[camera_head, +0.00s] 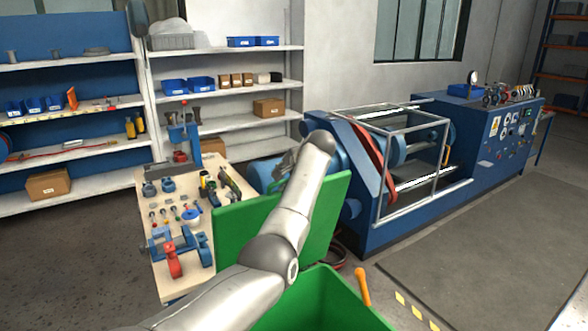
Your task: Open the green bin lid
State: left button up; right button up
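The green bin (325,305) is at the bottom centre, and part of its inside shows. Its green lid (318,212) stands up as a steep panel at the bin's far side, so the bin looks open. My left arm comes in from the bottom left and crosses in front of the lid, hiding its middle. What seems to be my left gripper (284,168) is a small dark shape beyond the wrist, above the lid's top edge. Its fingers are mostly hidden, and contact with the lid cannot be told. My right gripper is not in view.
A workbench (178,291) with tools and valve parts stands left of the bin. A blue caged machine (385,205) stands behind it to the right. An orange handle (362,287) sticks up at the bin's right edge. Open floor lies to the right.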

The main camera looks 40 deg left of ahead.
pick_arm(q)
jog(key=v, duration=1.1)
jog(key=shift+r, duration=0.3)
jog(key=shift+s+d, duration=0.1)
jog(key=shift+d, duration=0.05)
